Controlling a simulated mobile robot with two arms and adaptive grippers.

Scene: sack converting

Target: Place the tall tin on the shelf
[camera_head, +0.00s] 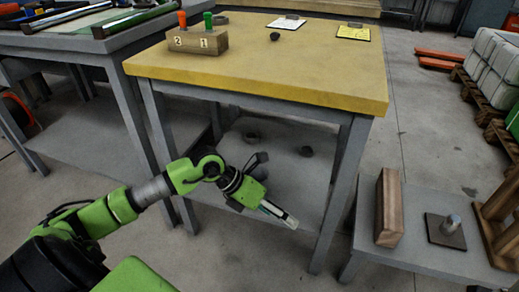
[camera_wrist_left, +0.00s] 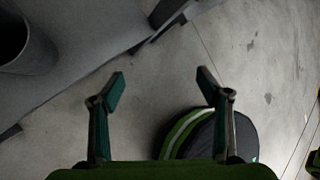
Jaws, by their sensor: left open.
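My left gripper (camera_head: 284,216) hangs in front of the yellow-topped workbench, near the front of its grey lower shelf (camera_head: 235,185). A dark grey open-topped cylinder (camera_wrist_left: 30,48) stands at the upper left of that view, on a grey surface (camera_wrist_left: 85,30), apart from the fingers. I cannot tell whether it is the tall tin. My right gripper is not in view.
The workbench top (camera_head: 300,65) holds a wooden block (camera_head: 198,41) with orange and green pegs, and papers. A low grey table (camera_head: 410,255) at right holds a wooden board (camera_head: 389,208) and a metal post on a plate (camera_head: 446,231). Floor between them is clear.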

